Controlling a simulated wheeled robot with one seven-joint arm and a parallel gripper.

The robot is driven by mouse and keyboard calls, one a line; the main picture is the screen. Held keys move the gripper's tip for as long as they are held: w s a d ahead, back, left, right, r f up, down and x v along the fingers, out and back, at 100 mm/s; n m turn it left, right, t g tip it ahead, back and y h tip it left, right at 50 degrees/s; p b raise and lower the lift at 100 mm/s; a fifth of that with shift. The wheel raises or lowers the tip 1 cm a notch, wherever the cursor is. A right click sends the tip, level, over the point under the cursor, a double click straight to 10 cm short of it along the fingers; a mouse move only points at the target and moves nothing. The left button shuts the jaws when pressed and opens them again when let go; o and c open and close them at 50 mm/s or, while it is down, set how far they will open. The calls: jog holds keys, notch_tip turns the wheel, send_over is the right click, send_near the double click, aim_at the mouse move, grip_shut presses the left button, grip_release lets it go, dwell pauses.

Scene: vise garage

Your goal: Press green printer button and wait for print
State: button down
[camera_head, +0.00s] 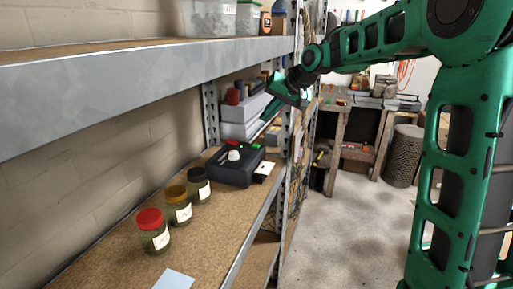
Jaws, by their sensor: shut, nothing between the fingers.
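A black box-shaped printer (232,172) sits on the middle shelf toward its far end. A small green button (257,145) shows on its top at the far right, and a small red spot (233,142) shows farther left. A white knob-like piece (234,155) is on top too. A white slip with a dark mark (264,168) lies at the printer's right side. My green gripper (267,115) is shut and empty, pointing down and left, above and beyond the printer. It appears apart from the button, though the depth is hard to tell.
Jars with red (153,232), yellow (179,207) and black (199,186) lids stand on the shelf left of the printer. A pale sheet (174,280) lies in front. The upper shelf (150,85) overhangs, and a metal post (284,150) stands right of the printer.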

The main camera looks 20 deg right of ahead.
aim_at(258, 146)
jog(key=shift+w+a+r+y, duration=0.15)
jog(key=shift+w+a+r, duration=0.1)
jog(key=shift+w+a, duration=0.35)
jog(key=shift+w+a+r+y, duration=0.15)
jog(key=shift+w+a+r, duration=0.05)
jog(key=shift+w+a, duration=0.35)
jog(key=shift+s+f, duration=0.1)
jog(key=shift+f, duration=4.35)
jog(key=shift+f, duration=0.1)
jog(key=shift+f, duration=0.25)
jog(key=shift+f, duration=0.45)
jog(key=shift+r, duration=0.9)
